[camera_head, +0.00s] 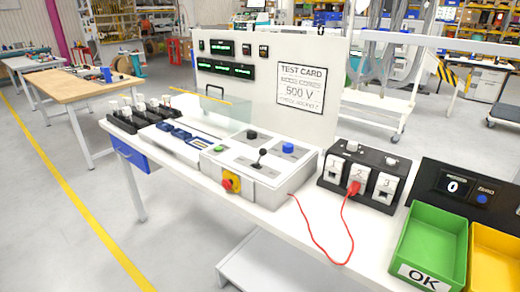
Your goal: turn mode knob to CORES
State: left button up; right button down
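A white control box (262,168) stands in the middle of the bench. Its top carries a black knob (252,135), a blue knob or button (288,148), a black-tipped lever (261,156) and a small green button (219,148). The labels are too small to read, so I cannot tell which is the mode knob or where it points. A red and yellow switch (230,182) is on the front face. Neither of my grippers is in view.
A clear panel (222,112) stands behind the box's left side. A test card (301,87) reads 500 V. A red lead (316,238) runs to a numbered socket block (361,176). A green OK bin (431,241) and yellow bin (494,260) stand at right.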

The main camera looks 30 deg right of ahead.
aim_at(251, 135)
jog(key=u, duration=0.5)
jog(key=i, duration=1.8)
jog(key=z, duration=3.35)
